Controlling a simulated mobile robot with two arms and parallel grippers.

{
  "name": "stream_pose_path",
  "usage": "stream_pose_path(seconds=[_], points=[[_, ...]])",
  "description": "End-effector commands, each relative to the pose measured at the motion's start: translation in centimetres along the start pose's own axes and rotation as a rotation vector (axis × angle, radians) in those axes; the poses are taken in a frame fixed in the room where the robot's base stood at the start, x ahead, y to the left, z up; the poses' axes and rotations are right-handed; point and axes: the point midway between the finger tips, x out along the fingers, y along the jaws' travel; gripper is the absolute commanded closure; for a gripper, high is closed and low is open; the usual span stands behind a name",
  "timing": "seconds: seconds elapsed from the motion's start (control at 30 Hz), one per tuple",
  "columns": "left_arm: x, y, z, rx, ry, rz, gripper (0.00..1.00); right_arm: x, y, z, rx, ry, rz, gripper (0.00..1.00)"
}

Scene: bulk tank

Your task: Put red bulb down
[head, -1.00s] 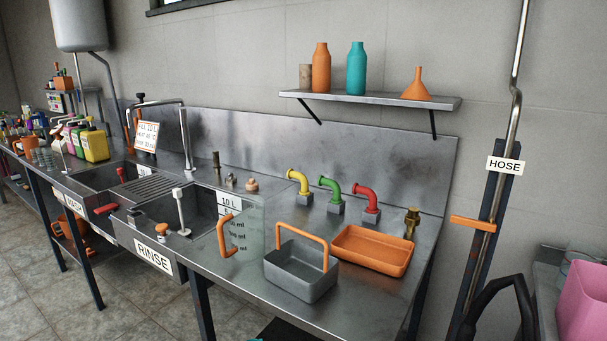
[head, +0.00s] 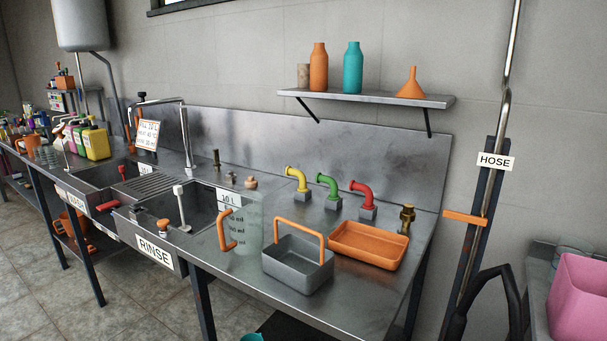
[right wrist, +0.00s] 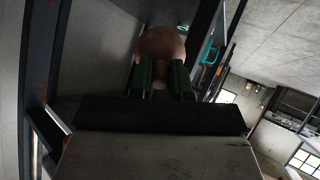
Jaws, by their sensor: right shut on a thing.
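In the right wrist view, my right gripper (right wrist: 161,76) is shut on the red bulb (right wrist: 162,44), a rounded, dull reddish-brown thing in the dim light. The bulb sits between the two dark green fingers, its wide round end beyond the fingertips and a narrower part between them. The surface around it is too dark to tell whether the bulb touches anything. Neither gripper shows in the head view, and my left gripper is in no view.
The steel counter holds a clear jug (head: 247,236), a grey basket (head: 298,270), an orange tray (head: 366,262) and yellow, green and red pipe bends (head: 362,192). The rinse sink (head: 190,207) is to their left. Bare counter lies in front of the tray. A hose post (head: 480,230) stands at right.

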Motion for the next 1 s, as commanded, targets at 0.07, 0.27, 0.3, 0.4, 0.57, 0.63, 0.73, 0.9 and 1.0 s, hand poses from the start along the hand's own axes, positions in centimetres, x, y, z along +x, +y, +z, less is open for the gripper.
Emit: stream_pose_path(seconds=[0.07,0.27,0.3,0.4,0.57,0.63,0.73,0.9,1.0], points=[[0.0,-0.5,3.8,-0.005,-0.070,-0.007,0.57,0.0,0.0,0.0,0.000,0.000,0.000,1.00],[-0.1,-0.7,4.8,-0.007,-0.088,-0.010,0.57,-1.5,0.3,-2.6,0.008,-0.001,0.014,1.00],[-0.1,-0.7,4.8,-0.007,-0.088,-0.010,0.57,-1.9,0.5,-3.4,0.010,-0.001,0.020,1.00],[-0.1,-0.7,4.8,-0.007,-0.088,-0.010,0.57,-3.0,0.6,-5.5,0.019,-0.006,0.031,1.00],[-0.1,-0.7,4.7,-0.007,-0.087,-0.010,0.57,-5.4,1.2,-9.9,0.039,-0.015,0.060,1.00],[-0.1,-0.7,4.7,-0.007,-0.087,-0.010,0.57,-6.6,1.4,-12.2,0.048,-0.018,0.075,1.00],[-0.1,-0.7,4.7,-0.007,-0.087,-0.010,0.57,-8.6,1.8,-15.7,0.063,-0.024,0.096,1.00],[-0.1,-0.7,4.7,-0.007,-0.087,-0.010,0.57,-12.2,2.7,-22.7,0.094,-0.033,0.139,1.00],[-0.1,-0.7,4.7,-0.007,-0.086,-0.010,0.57,-14.1,3.1,-26.2,0.107,-0.041,0.163,1.00]])
